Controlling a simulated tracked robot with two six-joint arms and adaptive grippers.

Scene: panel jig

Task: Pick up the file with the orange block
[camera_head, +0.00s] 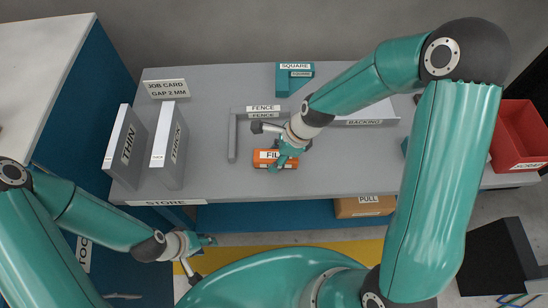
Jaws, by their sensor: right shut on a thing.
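The file's orange block (263,164), with a partly covered label reading "FIL", is on the grey bench top in front of the fence. My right gripper (285,157) reaches down over its right part and is shut on it. The gripper hides part of the block and its label. I cannot tell whether the block touches the bench. My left gripper (208,241) is low at the left, in front of the bench and away from the block. Its fingers are too small to tell whether they are open or shut.
The fence (232,140) is behind and left of the block. THIN (125,145) and THICK (169,145) panels stand at the left. A teal square (287,86) is at the back, a BACKING piece (362,122) right of my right gripper. A red scrap bin (520,135) is far right.

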